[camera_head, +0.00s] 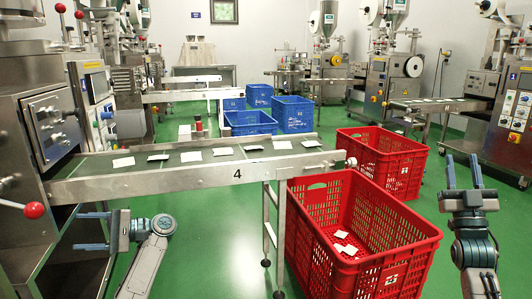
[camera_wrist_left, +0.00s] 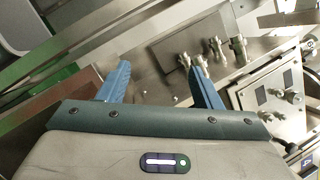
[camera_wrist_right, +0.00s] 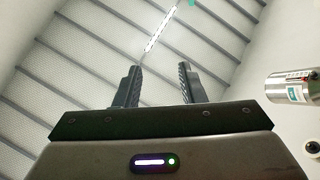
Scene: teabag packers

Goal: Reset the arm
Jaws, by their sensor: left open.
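My left gripper (camera_head: 80,231) is in front of the machine at the left, below the near conveyor's belt level in the picture. Its fingers point left and are apart with nothing between them. The left wrist view shows the same open fingers (camera_wrist_left: 158,66) against metal machine parts. My right gripper (camera_head: 462,162) points upward at the right, beside the near red crate and apart from it. Its fingers are apart and empty. In the right wrist view the open fingers (camera_wrist_right: 159,70) face the ceiling slats.
Several white teabag packets (camera_head: 193,156) lie on the near conveyor (camera_head: 190,178), marked 4. The near red crate (camera_head: 400,262) holds a few packets. Another red crate (camera_head: 385,155) and several blue crates (camera_head: 250,122) stand behind. Green floor (camera_head: 205,235) is clear between my arms and the conveyor leg.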

